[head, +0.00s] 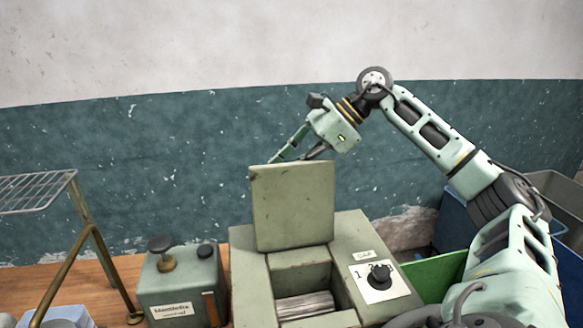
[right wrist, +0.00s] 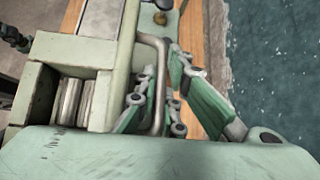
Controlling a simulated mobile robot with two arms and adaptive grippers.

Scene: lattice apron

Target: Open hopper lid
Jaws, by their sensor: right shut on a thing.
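The hopper lid (head: 293,205) is a flat olive-green panel standing about upright at the back of the green hopper machine (head: 248,270). The hopper's opening is uncovered, with grey ribbed bars (head: 303,305) inside. My right gripper (head: 287,158) reaches over from behind the lid's top edge, and its fingertips are partly hidden there. In the right wrist view, a bent grey metal handle (right wrist: 158,85) runs between the green fingers, and the right gripper (right wrist: 165,95) is shut on it. My left gripper is in neither view.
A small green box with knobs (head: 180,285) stands left of the machine. A wire rack (head: 35,190) is at far left. A dial plate (head: 379,282) is on the machine's right side. Green and blue bins (head: 435,272) stand at right, beside my arm. A teal wall is behind.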

